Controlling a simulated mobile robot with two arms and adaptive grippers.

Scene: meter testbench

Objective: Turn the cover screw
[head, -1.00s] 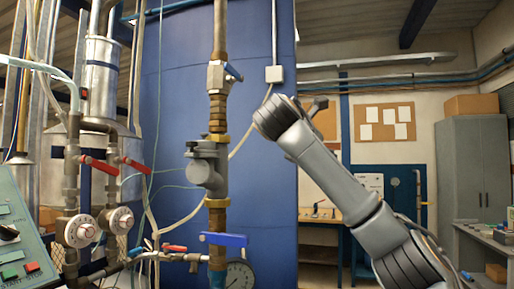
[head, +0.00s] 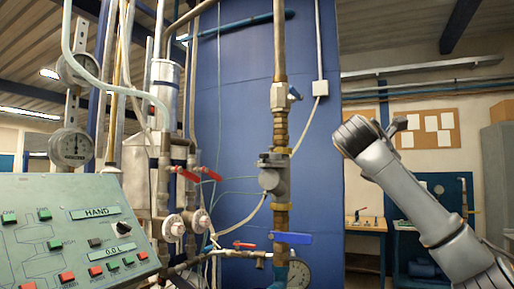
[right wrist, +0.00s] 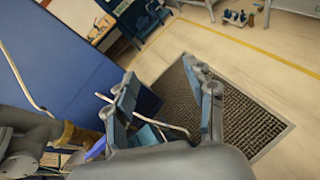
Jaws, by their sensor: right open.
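A grey meter body (head: 271,178) sits in the vertical brass pipe in front of the blue panel. A small round knob shows on its left side. I cannot make out the cover screw. In the right wrist view, part of the grey meter and brass pipe fitting (right wrist: 78,137) shows at the lower left. My right gripper (right wrist: 166,98) is open, with nothing between its fingers, and is apart from the meter. In the head view my right arm stands to the right of the meter, and its gripper is mostly hidden behind the wrist. My left gripper is not in view.
A green control panel (head: 85,235) fills the lower left. Pipes with red-handled valves (head: 187,174) stand left of the meter. A blue valve handle (head: 291,238) and a pressure gauge (head: 298,274) are below it. A floor grating (right wrist: 250,122) lies beyond the gripper.

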